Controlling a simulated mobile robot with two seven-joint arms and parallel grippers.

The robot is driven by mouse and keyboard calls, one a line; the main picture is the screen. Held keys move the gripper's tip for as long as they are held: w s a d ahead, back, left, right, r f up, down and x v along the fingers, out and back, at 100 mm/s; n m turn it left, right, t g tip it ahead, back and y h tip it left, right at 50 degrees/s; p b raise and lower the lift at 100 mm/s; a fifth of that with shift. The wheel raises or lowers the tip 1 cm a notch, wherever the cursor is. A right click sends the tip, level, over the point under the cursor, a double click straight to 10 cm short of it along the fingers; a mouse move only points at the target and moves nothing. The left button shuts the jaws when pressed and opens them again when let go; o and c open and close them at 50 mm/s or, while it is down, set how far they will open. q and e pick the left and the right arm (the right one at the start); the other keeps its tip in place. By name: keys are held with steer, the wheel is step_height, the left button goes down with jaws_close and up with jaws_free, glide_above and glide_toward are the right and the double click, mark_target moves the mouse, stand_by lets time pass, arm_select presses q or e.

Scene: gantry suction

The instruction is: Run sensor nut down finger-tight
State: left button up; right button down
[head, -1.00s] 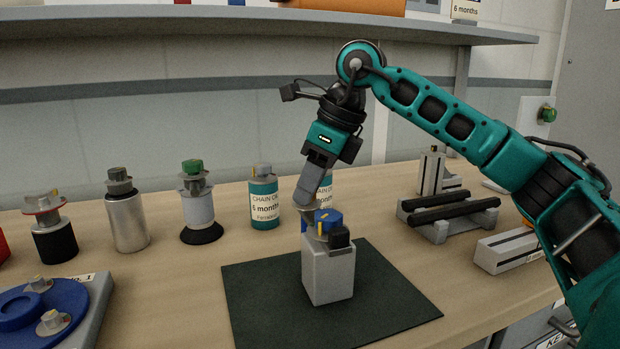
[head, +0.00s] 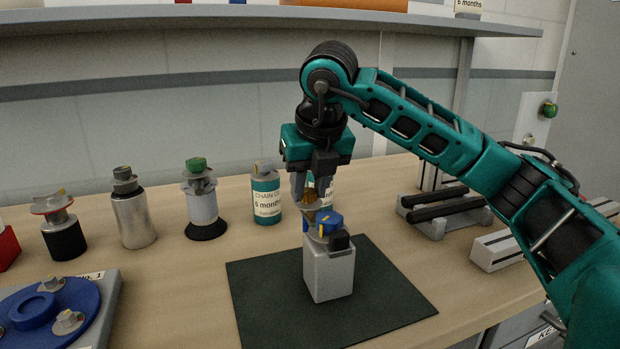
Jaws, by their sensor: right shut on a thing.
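A pale grey block (head: 329,273) stands upright on the dark green mat (head: 392,287). On its top sit a blue part (head: 328,218) with a yellow mark and a small black piece (head: 339,241). My right gripper (head: 312,200) points down just above the block's top, at its back left. It is shut on a small brownish part that I take to be the sensor nut (head: 313,207). The fingers and the blue part hide much of it, so I cannot tell how it sits on the block. My left gripper is not in view.
Behind stand chain oil bottles (head: 266,197) and several suction-cup units (head: 202,203). A blue round fixture (head: 72,308) is at the front left. A grey rack with black bars (head: 447,212) and a grey rail (head: 497,249) lie right. The mat around the block is clear.

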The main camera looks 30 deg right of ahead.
steer(key=m+h+p, duration=0.1)
steer(key=m, duration=0.2)
steer(key=shift+a+r+g, duration=0.1)
steer(key=shift+g, duration=0.2)
steer(key=shift+r+m+h+p, duration=0.1)
steer(key=shift+m+h+p, duration=0.2)
steer(key=shift+m+p, duration=0.4)
steer(key=m+g+p, duration=0.1)
steer(key=m+p, duration=0.2)
steer(key=shift+w+m+h, duration=0.1)
steer(key=shift+m+h, duration=0.2)
steer(key=shift+h, duration=0.1)
steer(key=shift+a+m+g+p, duration=0.1)
steer(key=shift+m+g+p, duration=0.2)
steer(key=shift+m+p, duration=0.35)
steer(key=shift+f+m+p, duration=0.2)
steer(key=shift+m+p, duration=0.25)
steer(key=shift+p, duration=0.2)
steer(key=c, duration=0.8)
jaws_free()
steer(key=shift+h, duration=0.3)
